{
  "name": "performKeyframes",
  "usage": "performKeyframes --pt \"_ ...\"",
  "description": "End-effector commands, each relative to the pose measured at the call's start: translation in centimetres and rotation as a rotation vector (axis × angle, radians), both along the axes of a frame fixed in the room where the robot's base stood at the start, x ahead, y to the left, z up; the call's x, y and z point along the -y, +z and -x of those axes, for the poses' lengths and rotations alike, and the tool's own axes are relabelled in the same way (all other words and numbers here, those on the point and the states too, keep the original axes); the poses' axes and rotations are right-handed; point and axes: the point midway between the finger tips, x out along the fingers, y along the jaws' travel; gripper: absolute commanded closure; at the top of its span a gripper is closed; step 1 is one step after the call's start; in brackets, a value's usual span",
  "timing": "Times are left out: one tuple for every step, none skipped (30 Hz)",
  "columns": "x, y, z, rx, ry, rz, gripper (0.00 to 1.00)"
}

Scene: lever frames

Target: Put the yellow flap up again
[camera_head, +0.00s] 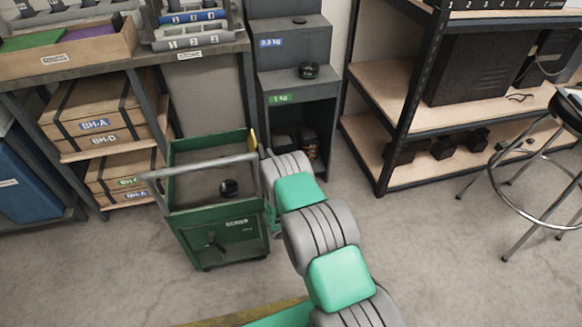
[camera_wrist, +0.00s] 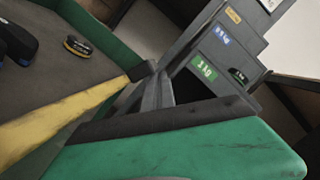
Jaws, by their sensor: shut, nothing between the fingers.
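The yellow flap (camera_head: 253,140) shows in the head view as a thin yellow sliver at the back right corner of the green cart (camera_head: 228,246). In the wrist view, a long worn yellow strip (camera_wrist: 55,125) runs slantwise along the near edge of the cart's grey tray floor. My gripper (camera_head: 266,154) is at the cart's right side, close to the yellow sliver, and is shut and empty. It is mostly hidden by my arm in the head view. I cannot tell whether it touches the flap, nor the flap's exact angle.
A black round weight (camera_head: 229,188) sits on the cart's tray. A grey handle bar (camera_head: 200,166) crosses the cart. Behind stand a grey stepped cabinet (camera_head: 293,77) with weights and a bench (camera_head: 120,64). A shelf (camera_head: 385,88) and stool (camera_head: 515,185) are right. Floor at front left is clear.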

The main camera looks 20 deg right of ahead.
Motion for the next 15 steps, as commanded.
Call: performKeyframes --pt "-0.49 0.53 -0.01 -0.004 0.006 0.022 1.0" --pt "-0.66 0.52 0.01 -0.006 0.006 0.037 1.0" --pt "-0.84 0.52 0.02 -0.01 0.007 0.051 1.0" --pt "-0.95 0.56 0.0 -0.01 0.007 0.064 1.0" --pt "-1.05 0.57 0.0 -0.011 0.007 0.073 1.0" --pt "-1.15 0.52 0.02 -0.013 0.008 0.083 1.0" --pt "-1.21 0.56 0.0 -0.013 0.008 0.091 1.0" --pt "-1.27 0.54 0.01 -0.014 0.008 0.097 1.0" --pt "-1.33 0.51 0.01 -0.015 0.009 0.104 1.0" --pt "-1.36 0.51 0.0 -0.015 0.008 0.108 1.0" --pt "-1.39 0.5 -0.01 -0.016 0.008 0.111 1.0" --pt "-1.42 0.48 0.0 -0.016 0.008 0.115 1.0" --pt "-1.43 0.46 0.0 -0.016 0.008 0.117 1.0" --pt "-1.45 0.45 0.01 -0.016 0.008 0.118 1.0" --pt "-1.45 0.44 0.01 -0.017 0.008 0.119 1.0"
